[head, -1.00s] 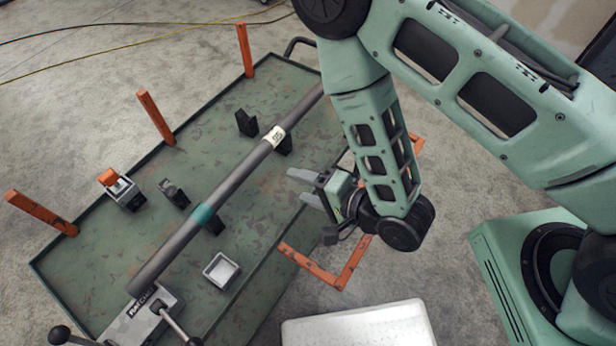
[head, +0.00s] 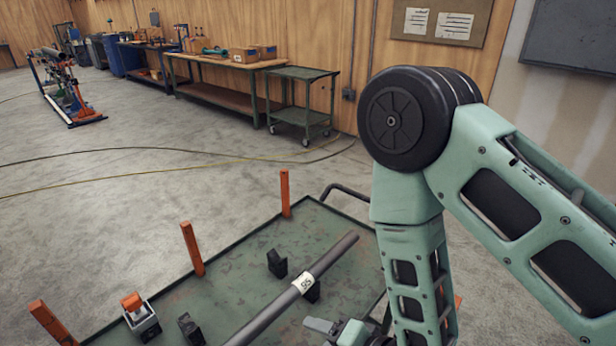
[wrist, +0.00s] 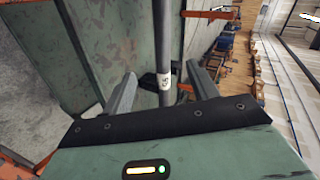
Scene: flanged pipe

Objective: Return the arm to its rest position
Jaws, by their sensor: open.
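My gripper (wrist: 162,90) is open in the wrist view, its two grey fingers apart with nothing held between them. Beyond the fingers, the grey pipe (wrist: 162,35) with its white label shows in the gap, some distance away and apart from them. In the head view, my gripper (head: 335,328) shows only partly at the bottom edge, beside my arm's lower link. It is to the right of the pipe (head: 315,264). My arm is bent, with its elbow high at the right.
The green cart top (head: 230,270) carries black supports (head: 277,263) and a small orange-topped block (head: 140,314). Orange posts (head: 192,248) stand along its edge. A yellow cable (head: 250,159) crosses the open floor. Workbenches (head: 225,62) and a green trolley (head: 300,100) stand by the wall.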

